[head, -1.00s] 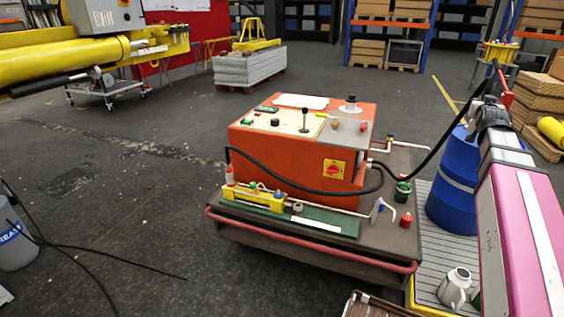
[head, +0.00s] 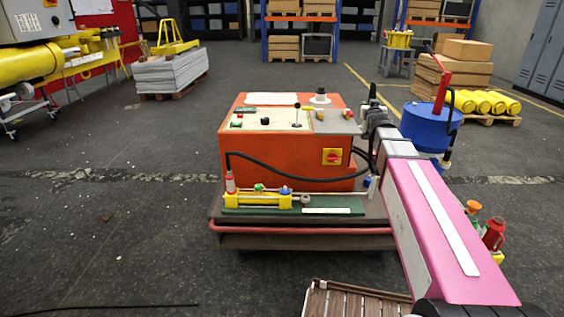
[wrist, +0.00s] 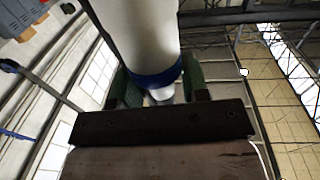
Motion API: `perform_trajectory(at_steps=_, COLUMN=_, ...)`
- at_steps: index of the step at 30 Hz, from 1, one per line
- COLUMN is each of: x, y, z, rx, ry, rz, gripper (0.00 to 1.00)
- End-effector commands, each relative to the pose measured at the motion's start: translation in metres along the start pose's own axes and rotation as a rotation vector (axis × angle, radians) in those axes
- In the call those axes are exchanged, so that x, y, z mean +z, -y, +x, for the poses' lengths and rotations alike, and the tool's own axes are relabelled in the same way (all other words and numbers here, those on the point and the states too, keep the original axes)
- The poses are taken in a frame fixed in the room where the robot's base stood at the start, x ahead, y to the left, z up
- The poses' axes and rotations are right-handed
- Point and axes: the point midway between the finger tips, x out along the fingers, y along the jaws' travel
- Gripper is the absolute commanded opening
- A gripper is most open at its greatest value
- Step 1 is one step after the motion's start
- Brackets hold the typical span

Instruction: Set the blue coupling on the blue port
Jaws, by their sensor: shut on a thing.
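My gripper (wrist: 160,90) is shut on a white cylinder with a blue band, which I take for the blue coupling (wrist: 158,77). The green finger pads sit on either side of it. In the head view, my dark gripper (head: 375,112) is beside the right end of the orange machine, and the held coupling cannot be made out there. The blue port (head: 285,190) shows as a blue spot on the yellow block (head: 240,200), left of and below my gripper and apart from it. A red fitting (head: 230,184) stands upright at the block's left end.
The orange machine (head: 270,160) stands on a cart with a red front rail (head: 300,229). A black hose (head: 285,176) loops across its front. A blue drum (head: 430,128) with a red pump is behind my arm at right. The floor at left is mostly clear.

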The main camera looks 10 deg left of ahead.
Motion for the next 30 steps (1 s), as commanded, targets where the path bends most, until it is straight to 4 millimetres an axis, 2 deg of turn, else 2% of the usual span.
perform_trajectory(at_steps=1, x=0.017, y=0.024, z=0.007, rx=-0.032, ry=-0.001, rz=-0.002, gripper=0.06)
perform_trajectory(at_steps=8, x=0.084, y=0.118, z=0.013, rx=-0.171, ry=-0.011, rz=-0.004, gripper=0.06)
perform_trajectory(at_steps=13, x=0.135, y=0.188, z=0.007, rx=-0.284, ry=-0.011, rz=-0.002, gripper=0.06)
perform_trajectory(at_steps=18, x=0.184, y=0.254, z=-0.008, rx=-0.403, ry=-0.004, rz=0.004, gripper=0.06)
perform_trajectory(at_steps=21, x=0.209, y=0.286, z=-0.019, rx=-0.465, ry=0.002, rz=0.009, gripper=0.06)
perform_trajectory(at_steps=24, x=0.228, y=0.311, z=-0.029, rx=-0.515, ry=0.009, rz=0.012, gripper=0.06)
perform_trajectory(at_steps=27, x=0.241, y=0.327, z=-0.037, rx=-0.549, ry=0.015, rz=0.016, gripper=0.06)
perform_trajectory(at_steps=30, x=0.248, y=0.335, z=-0.041, rx=-0.568, ry=0.016, rz=0.016, gripper=0.06)
